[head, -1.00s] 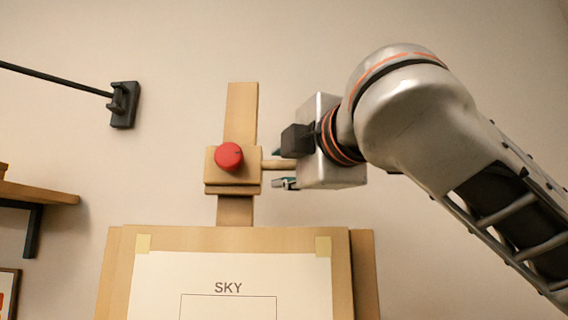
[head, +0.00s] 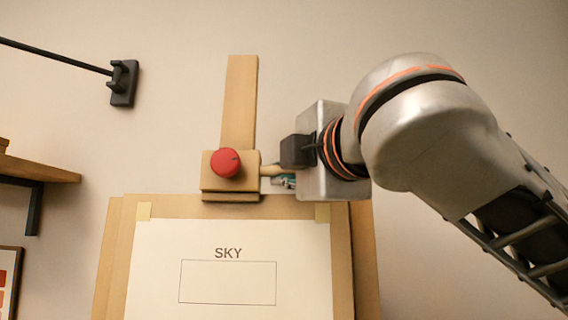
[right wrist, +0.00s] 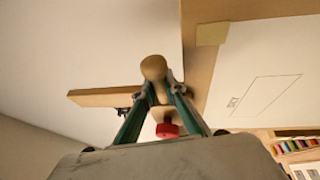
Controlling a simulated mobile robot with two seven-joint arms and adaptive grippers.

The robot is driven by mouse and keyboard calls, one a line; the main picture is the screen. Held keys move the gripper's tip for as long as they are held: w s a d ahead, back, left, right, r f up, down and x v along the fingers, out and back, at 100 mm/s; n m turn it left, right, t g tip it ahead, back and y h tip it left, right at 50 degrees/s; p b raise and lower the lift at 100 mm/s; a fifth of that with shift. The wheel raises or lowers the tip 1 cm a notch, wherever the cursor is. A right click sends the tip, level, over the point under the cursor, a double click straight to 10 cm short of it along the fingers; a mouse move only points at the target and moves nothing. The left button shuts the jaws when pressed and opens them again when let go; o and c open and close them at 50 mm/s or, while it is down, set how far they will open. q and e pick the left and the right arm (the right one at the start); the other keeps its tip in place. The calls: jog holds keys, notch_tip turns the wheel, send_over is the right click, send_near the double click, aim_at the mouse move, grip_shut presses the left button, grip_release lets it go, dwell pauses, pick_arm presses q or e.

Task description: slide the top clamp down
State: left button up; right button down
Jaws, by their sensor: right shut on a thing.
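The top clamp (head: 211,180) is a wooden block with a red knob (head: 226,163) on the upright wooden mast (head: 239,105) of an easel. Its lower edge is level with the top edge of the board (head: 120,230). I cannot tell if it presses on it. My right gripper (head: 275,176) is shut on the clamp's wooden handle, which sticks out to the right. In the right wrist view, the teal fingers (right wrist: 158,92) close around the handle's rounded end (right wrist: 153,68), with the red knob (right wrist: 167,130) beyond. My left gripper is not in view.
A white sheet marked SKY (head: 160,270) is taped to the board. A black wall bracket with a rod (head: 123,83) is at the upper left. A wooden shelf (head: 40,172) stands out at the left edge. Bare wall surrounds the mast.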

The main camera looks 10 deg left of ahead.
jog(key=c, duration=2)
grip_release()
jog(key=shift+c, duration=0.2)
jog(key=shift+s, duration=0.1)
jog(key=v, duration=0.7)
jog(key=shift+s+d, duration=0.1)
